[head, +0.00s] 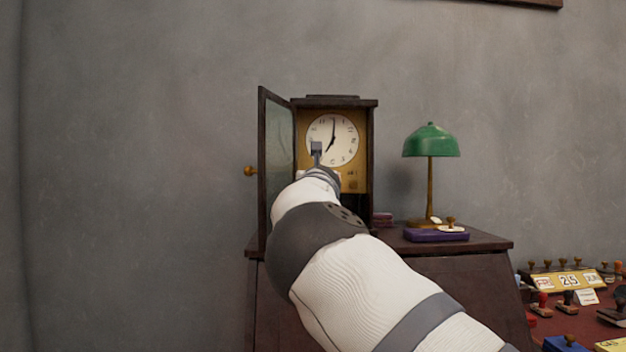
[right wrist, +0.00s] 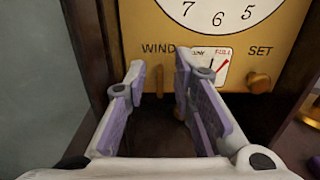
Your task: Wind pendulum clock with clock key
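The pendulum clock (head: 333,139) stands on a dark wooden cabinet, its glass door (head: 278,150) swung open to the left. In the right wrist view its gold face plate (right wrist: 190,22) carries the words WIND and SET. A thin upright brass piece (right wrist: 159,80) sits below WIND; it may be the clock key seen edge-on. A small white gauge (right wrist: 211,66) has a red mark at its right, and a brass knob (right wrist: 259,82) sits under SET. My right gripper (right wrist: 158,72) is open, its purple-padded fingers on either side of the brass piece with gaps. My left gripper is out of view.
The cabinet top (head: 480,241) holds a green lamp (head: 431,141) and a purple stamp pad (head: 436,234) right of the clock. Stamps and a date block (head: 567,282) stand on a lower surface at the right. The clock's dark side walls flank my right gripper.

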